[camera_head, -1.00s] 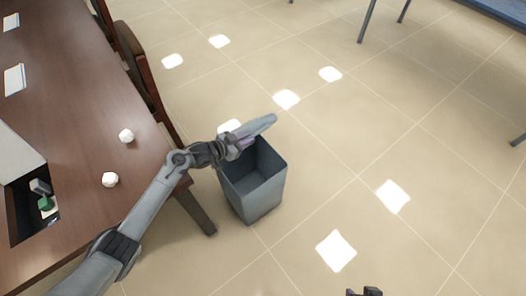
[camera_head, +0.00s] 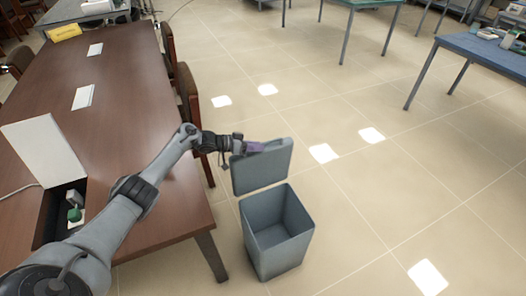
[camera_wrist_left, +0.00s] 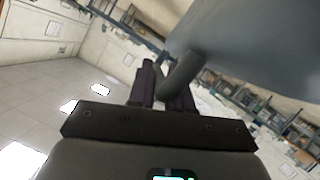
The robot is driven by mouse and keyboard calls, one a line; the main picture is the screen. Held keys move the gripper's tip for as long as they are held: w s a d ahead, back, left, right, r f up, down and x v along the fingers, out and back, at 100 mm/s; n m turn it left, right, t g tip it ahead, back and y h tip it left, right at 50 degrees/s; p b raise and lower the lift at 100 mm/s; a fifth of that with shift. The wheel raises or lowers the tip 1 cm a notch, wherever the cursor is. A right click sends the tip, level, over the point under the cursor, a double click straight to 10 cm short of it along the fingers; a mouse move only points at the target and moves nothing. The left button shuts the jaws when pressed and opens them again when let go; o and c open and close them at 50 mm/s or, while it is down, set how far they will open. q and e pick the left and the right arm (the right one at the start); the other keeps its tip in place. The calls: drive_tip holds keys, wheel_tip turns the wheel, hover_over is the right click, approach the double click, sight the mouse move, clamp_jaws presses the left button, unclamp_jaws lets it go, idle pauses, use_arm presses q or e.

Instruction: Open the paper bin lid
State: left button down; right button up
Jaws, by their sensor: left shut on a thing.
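The grey paper bin (camera_head: 277,240) stands open on the floor beside the brown table, its inside visible and looking empty. Its grey lid (camera_head: 262,170) stands near upright at the bin's back edge. I cannot tell whether its lower edge touches the rim. My left gripper (camera_head: 252,147) is at the lid's upper left, shut on the lid's handle. In the left wrist view the handle (camera_wrist_left: 180,76) sits between the dark fingers (camera_wrist_left: 163,92), with the lid (camera_wrist_left: 235,40) above it. My right gripper is not in view.
The brown table (camera_head: 115,90) fills the left, with chairs (camera_head: 188,100) along its side. A white box-like thing (camera_head: 44,150) and an open dark compartment with a green item (camera_head: 74,214) are on it. The floor around the bin's right is clear.

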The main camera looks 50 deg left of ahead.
use_arm(q)
drive_tip(key=shift+f, duration=0.1)
idle(0.3)
drive_tip(key=c, duration=1.4)
unclamp_jaws()
drive_tip(key=shift+s+a+r, duration=0.2)
drive_tip(key=shift+s, duration=0.1)
drive_tip(key=p+v, duration=0.4)
drive_tip(key=v, duration=0.4)
drive_tip(key=shift+s+a, duration=0.1)
drive_tip(key=shift+s, duration=0.2)
drive_tip(key=shift+s+a+r, duration=0.25)
drive_tip(key=shift+s+a, duration=0.1)
drive_tip(key=shift+s, duration=0.25)
